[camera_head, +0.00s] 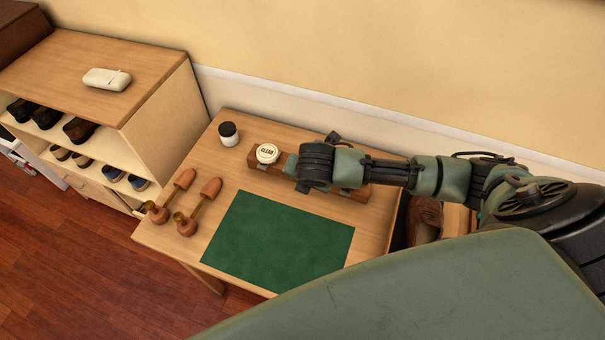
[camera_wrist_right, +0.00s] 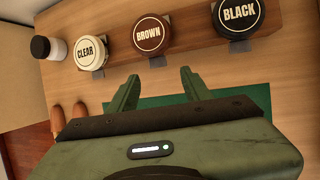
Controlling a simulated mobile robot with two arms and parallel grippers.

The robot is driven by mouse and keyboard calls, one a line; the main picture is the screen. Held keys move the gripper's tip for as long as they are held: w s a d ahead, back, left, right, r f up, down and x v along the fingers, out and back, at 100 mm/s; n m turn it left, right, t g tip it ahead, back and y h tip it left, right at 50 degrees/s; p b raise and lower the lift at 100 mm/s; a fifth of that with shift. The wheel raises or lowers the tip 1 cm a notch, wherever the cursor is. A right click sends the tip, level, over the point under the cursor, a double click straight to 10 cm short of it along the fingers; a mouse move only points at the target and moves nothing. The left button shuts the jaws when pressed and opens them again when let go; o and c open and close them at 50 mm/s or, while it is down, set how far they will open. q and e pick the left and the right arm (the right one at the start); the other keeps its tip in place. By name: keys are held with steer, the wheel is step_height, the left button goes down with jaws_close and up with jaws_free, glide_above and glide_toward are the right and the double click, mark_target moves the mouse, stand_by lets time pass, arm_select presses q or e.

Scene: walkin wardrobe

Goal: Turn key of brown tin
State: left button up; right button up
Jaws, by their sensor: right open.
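The brown tin (camera_wrist_right: 152,35), with a dark red-brown lid marked BROWN, stands between the clear tin (camera_wrist_right: 90,52) and the black tin (camera_wrist_right: 238,17) in the right wrist view. A small grey key (camera_wrist_right: 157,61) shows at its near side. My right gripper (camera_wrist_right: 158,88) is open and empty, its two fingers apart and pointing toward the brown tin and its key, with a gap visible. In the head view the clear tin (camera_head: 267,153) shows, but my right arm hides the brown and black tins. My left gripper is not in view.
The tins sit on a wooden rack (camera_head: 352,194) along the wall side of the table (camera_head: 230,172). A dark-lidded white jar (camera_head: 229,134), a green mat (camera_head: 278,242) and wooden shoe trees (camera_head: 205,197) are on the table. A shoe shelf (camera_head: 150,95) stands left.

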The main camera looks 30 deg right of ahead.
steer(key=x, duration=0.4)
steer(key=shift+w+f, duration=0.3)
jaws_close()
steer(key=shift+d, duration=0.1)
